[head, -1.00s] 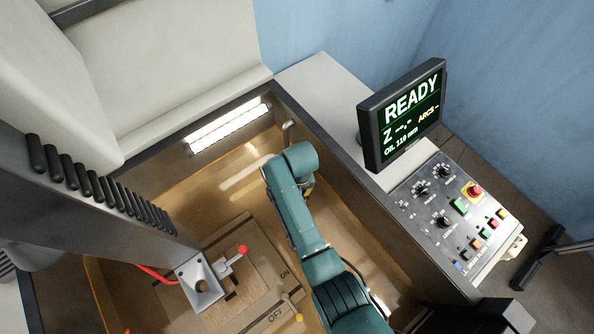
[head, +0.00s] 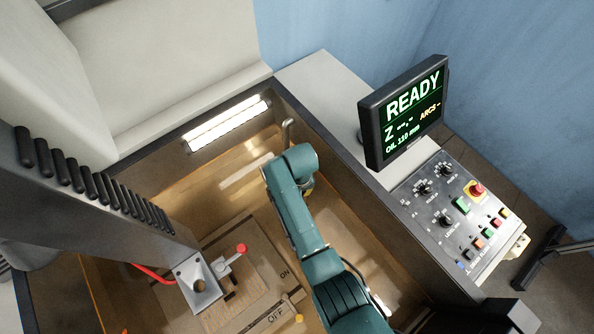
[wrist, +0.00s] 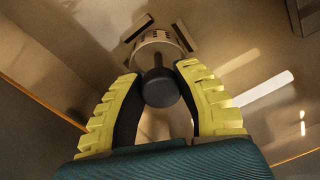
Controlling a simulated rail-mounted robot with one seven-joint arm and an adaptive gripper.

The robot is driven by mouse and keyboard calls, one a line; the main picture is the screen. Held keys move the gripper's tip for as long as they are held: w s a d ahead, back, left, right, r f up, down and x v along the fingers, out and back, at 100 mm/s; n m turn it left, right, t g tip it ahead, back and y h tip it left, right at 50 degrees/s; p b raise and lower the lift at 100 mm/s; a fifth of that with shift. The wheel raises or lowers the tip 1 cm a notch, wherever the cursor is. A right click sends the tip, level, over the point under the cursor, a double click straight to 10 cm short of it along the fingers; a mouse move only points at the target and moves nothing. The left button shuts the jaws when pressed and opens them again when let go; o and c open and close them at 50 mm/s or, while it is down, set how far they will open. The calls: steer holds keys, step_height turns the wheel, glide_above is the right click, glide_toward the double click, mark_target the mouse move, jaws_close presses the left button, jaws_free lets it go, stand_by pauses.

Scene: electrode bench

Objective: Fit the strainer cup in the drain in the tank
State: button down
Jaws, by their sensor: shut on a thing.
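The strainer cup (wrist: 157,48) is a pale metal cup with slots in its side and a dark round knob on a stem. In the wrist view my gripper (wrist: 160,86), with yellow ribbed fingers and black pads, is shut on the knob. The cup is beyond the fingertips, near the tank floor. Short dark bars lie on the floor around it. The drain's opening is hidden behind the cup, so I cannot tell whether the cup is seated. In the head view my arm hides the cup and most of the gripper, inside the tank (head: 345,235).
A lit lamp (head: 228,124) is on the tank's back wall. A bent pipe (head: 288,132) stands at the far corner. The machine head (head: 198,284) hangs at the left over a plate with a red-knobbed lever (head: 242,249). A monitor (head: 404,112) and control panel (head: 455,215) are right of the tank.

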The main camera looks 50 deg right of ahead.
steer(key=shift+f, duration=0.2)
steer(key=shift+c, duration=0.8)
jaws_free()
step_height(320, 180, up, 6)
steer(key=p, duration=0.6)
stand_by(0.5)
